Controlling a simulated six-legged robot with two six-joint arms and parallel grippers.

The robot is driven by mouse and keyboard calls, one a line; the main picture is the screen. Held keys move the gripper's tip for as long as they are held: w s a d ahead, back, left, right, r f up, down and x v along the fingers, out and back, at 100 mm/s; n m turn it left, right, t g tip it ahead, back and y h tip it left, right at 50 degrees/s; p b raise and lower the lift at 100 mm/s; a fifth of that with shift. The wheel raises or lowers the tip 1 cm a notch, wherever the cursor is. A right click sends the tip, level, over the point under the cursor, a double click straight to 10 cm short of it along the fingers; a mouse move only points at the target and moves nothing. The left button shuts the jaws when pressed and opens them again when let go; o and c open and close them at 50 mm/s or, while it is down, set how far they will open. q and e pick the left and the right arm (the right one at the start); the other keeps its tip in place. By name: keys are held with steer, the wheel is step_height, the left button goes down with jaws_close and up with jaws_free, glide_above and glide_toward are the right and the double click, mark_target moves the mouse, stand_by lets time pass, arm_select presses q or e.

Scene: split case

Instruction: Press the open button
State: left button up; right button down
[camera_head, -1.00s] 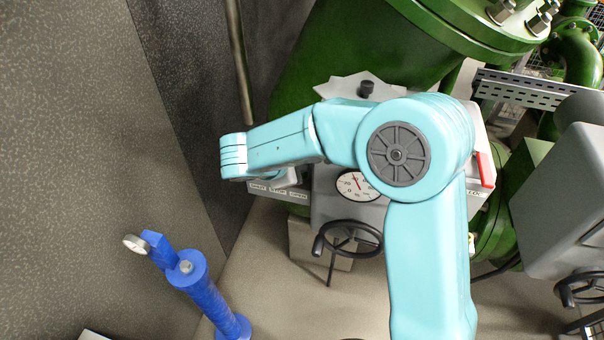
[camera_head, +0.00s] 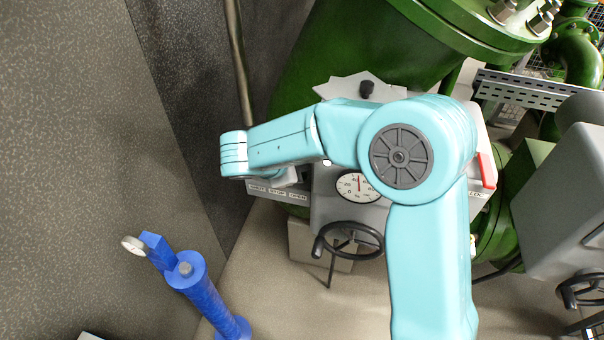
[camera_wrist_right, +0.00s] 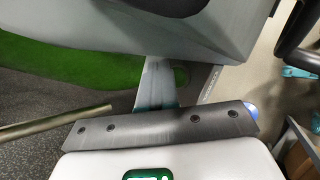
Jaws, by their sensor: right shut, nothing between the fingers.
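A grey control box (camera_head: 330,207) stands under my right arm in the head view. Its left edge carries a label strip (camera_head: 278,192) that appears to read SHUT, STOP, OPEN. The buttons themselves are hidden by my right wrist. My right gripper (camera_wrist_right: 160,78) is shut and empty, its fingers reaching to the box's edge in the wrist view, close to a label strip (camera_wrist_right: 211,84). Whether the tip touches a button cannot be told. A round white gauge (camera_head: 351,187) on the box has a red needle pointing nearly straight up. My left gripper is out of view.
A black handwheel (camera_head: 347,240) sits below the gauge. A black knob (camera_head: 367,88) tops the box. A green tank (camera_head: 335,45) stands behind. A blue post (camera_head: 200,288) with a pale ring stands at lower left. A dark wall (camera_head: 80,150) closes the left side.

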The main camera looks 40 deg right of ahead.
steer(key=shift+s+a+r, duration=0.1)
steer(key=shift+a+r, duration=0.05)
steer(key=shift+r, duration=0.15)
step_height(320, 180, up, 4)
steer(key=p, duration=0.3)
steer(key=shift+f, duration=0.2)
steer(key=shift+r, duration=0.95)
steer(key=shift+f, duration=0.1)
